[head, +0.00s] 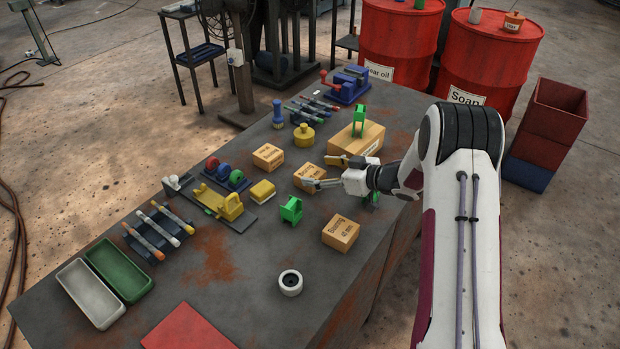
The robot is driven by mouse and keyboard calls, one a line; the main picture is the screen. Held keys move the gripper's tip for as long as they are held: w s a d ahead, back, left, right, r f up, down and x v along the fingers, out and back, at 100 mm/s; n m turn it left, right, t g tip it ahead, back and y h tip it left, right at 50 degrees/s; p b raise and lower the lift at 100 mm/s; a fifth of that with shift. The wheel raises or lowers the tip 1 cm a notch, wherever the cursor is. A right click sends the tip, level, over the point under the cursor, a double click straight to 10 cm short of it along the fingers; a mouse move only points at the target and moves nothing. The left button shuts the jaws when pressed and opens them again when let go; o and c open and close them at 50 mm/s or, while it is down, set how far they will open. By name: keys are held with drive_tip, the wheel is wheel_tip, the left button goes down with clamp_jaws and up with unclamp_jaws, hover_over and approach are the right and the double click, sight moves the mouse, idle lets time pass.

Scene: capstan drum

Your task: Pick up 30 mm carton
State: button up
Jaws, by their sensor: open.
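Three tan cartons with dark "Bearing" print are on the dark workbench (220,285). One carton (268,156) is at the far left of the three, a middle carton (307,171) is by my gripper, and a near carton (341,232) is closer to the camera. The near label seems to read 40 mm; the sizes on the other two are too small to read, so I cannot tell which is 30 mm. My gripper (320,171) is open, its fingers over or beside the middle carton and partly hiding it. I cannot tell whether they touch.
A larger carton (367,140) carries a green part behind my gripper. A green block (291,209) and a yellow block (262,191) stand nearby. A yellow fixture (229,207) is at left. A white ring (290,283) lies in front, with clear bench around it.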

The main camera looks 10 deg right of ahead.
sight(306, 170)
drive_tip(key=shift+x, duration=0.9)
drive_tip(key=shift+w+a+f, duration=0.1)
drive_tip(key=shift+f+x, duration=0.2)
drive_tip(key=shift+x, duration=2.2)
drive_tip(key=c, duration=1.3)
